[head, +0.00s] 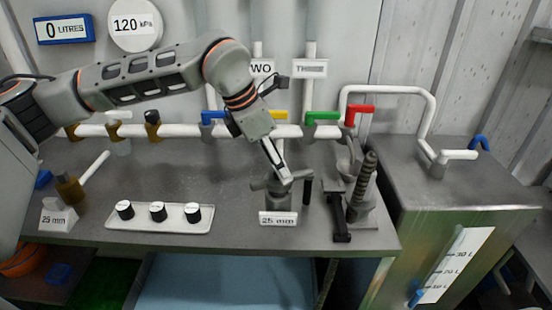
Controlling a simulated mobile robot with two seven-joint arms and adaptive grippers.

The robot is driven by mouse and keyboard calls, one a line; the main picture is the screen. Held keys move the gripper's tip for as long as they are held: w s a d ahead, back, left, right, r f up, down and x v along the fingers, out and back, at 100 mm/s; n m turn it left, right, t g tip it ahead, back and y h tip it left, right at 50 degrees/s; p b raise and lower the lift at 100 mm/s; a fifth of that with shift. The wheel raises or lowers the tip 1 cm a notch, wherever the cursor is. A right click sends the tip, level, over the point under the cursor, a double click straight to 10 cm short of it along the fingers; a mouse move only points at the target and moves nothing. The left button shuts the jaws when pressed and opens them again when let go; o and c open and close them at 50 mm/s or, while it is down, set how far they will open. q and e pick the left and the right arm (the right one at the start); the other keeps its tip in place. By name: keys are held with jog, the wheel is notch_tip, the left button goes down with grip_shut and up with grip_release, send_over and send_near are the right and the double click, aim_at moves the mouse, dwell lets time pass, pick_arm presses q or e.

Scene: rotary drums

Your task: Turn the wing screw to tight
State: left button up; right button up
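The grey wing screw (262,185) sits on top of a dark grey round fitting (278,201) on the bench, behind a "25 mm" label (278,218). Its wings stick out to the left and right. My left gripper (285,178) reaches down from above, with its fingertips at the middle of the wing screw. The fingers overlap the screw in this view and appear to be one slim shape, so I cannot tell whether they are open, shut or touching it. My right gripper is not in view.
A threaded post on a stand (362,182) and a black bar (339,217) stand close right of the screw. A white tray with three black knobs (118,225) lies left. White pipes with coloured valve handles (323,116) run behind. A metal tank (460,190) stands right.

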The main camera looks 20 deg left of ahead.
pick_arm(q)
jog(key=shift+w+r+m+g+h+p, duration=0.15)
jog(key=shift+m+g+p, duration=0.3)
jog(key=shift+m, duration=0.5)
jog(key=shift+s+f+m+g+h+p, duration=0.1)
jog(key=shift+m+g+h+p, duration=0.15)
jog(key=shift+m+p, duration=0.55)
jog(key=shift+w+m, duration=0.1)
jog(key=shift+m, duration=0.25)
jog(key=o, duration=1.1)
jog(key=shift+a, duration=0.1)
jog(key=v, duration=1.2)
